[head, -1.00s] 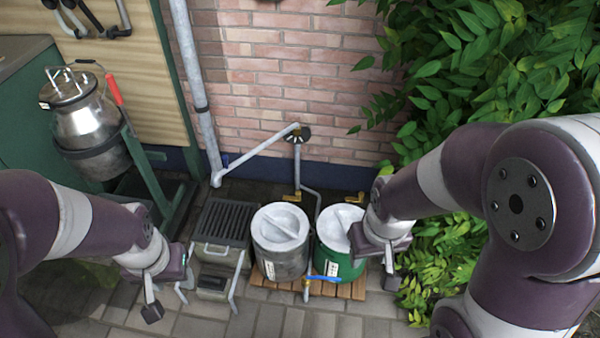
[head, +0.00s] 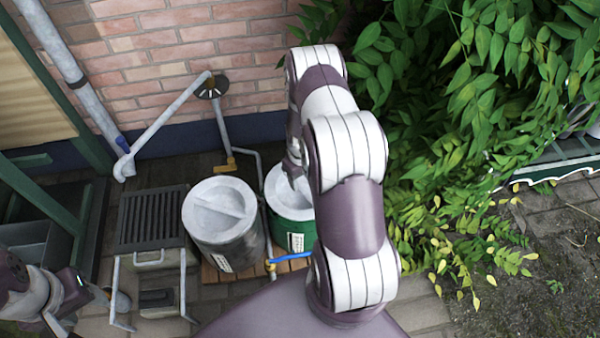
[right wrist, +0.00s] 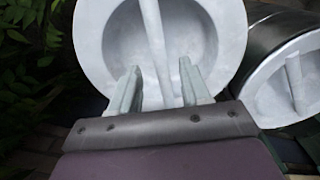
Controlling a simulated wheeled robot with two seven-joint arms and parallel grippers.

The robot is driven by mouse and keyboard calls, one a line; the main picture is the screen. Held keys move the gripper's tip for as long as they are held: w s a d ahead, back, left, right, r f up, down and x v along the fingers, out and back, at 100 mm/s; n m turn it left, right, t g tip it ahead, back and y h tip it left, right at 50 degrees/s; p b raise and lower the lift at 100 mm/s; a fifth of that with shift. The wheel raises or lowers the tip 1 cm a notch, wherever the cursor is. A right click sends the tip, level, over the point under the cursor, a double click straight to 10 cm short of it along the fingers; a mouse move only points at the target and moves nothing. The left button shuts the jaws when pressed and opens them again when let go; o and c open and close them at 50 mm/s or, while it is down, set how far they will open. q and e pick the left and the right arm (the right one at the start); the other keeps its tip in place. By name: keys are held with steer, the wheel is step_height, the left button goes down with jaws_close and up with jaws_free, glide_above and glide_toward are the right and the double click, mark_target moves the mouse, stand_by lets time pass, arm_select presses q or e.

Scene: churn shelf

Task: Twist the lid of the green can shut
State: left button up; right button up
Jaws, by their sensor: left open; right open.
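My right arm hides part of can and lid in the head view. In the right wrist view, my right gripper (right wrist: 160,85) is open over this lid (right wrist: 100,35), its fingers on either side of the bar (right wrist: 154,40). I cannot tell whether they touch it. My left gripper (head: 92,308) is open and empty at the lower left, away from the can.
A grey metal can (head: 225,240) with a similar barred lid stands close to the left of the green can. A blue-handled tap (head: 290,257) is in front. A slatted dark box (head: 152,218), pipes and a brick wall surround them; leafy plants (head: 430,190) crowd the right.

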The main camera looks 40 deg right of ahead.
mark_target(301, 186)
step_height(301, 186, down, 7)
steer(key=shift+b, duration=1.25)
arm_select(q)
step_height(301, 186, down, 4)
steer(key=shift+r, duration=0.25)
arm_select(e)
jaws_close()
